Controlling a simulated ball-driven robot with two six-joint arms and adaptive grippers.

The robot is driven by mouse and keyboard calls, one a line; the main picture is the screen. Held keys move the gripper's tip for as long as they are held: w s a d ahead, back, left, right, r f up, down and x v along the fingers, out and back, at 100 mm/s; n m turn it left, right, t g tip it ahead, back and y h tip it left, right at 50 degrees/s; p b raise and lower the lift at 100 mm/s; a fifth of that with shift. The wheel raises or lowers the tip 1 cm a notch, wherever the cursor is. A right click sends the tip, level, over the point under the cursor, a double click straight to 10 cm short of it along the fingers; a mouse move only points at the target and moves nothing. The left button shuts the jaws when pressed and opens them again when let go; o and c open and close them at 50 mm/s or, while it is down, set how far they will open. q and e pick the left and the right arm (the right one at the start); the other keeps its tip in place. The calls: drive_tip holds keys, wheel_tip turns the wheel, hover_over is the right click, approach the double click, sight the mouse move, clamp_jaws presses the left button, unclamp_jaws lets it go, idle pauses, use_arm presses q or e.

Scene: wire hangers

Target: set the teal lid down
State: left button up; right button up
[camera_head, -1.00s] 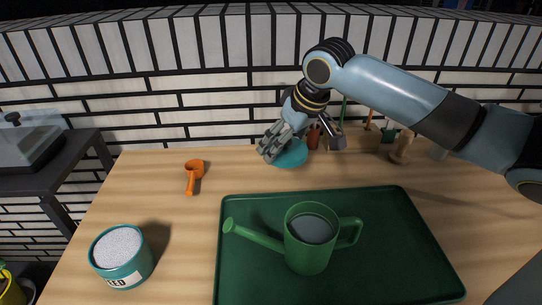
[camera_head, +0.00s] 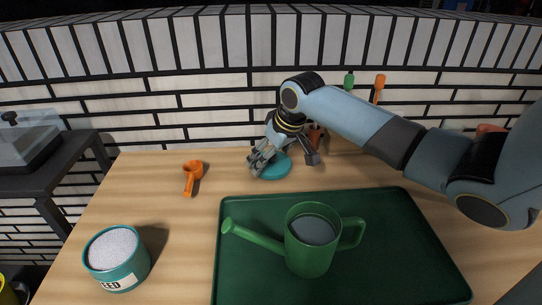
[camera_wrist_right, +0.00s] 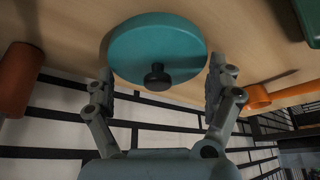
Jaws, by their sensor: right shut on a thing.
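The teal lid (camera_head: 273,168) is a round disc low over the back of the wooden table, behind the green tray. My right gripper (camera_head: 285,160) has its fingers on either side of the lid. In the right wrist view the teal lid (camera_wrist_right: 158,42) shows its flat face and dark knob (camera_wrist_right: 157,77), with a finger at each side of its rim. I cannot tell whether the lid's underside touches the table. A teal tub of pale seed (camera_head: 118,262) stands open at the front left. My left gripper is not in view.
An orange scoop (camera_head: 192,177) lies left of the lid. A green watering can (camera_head: 309,248) stands on the dark green tray (camera_head: 405,275). A terracotta pot (camera_head: 318,138) and upright tools stand behind my right gripper by the brick wall. Bare table lies left of the tray.

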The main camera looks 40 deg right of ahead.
drive_tip(key=o, duration=0.7)
drive_tip(key=shift+o, duration=0.2)
drive_tip(key=p+v, duration=0.2)
drive_tip(key=v, duration=1)
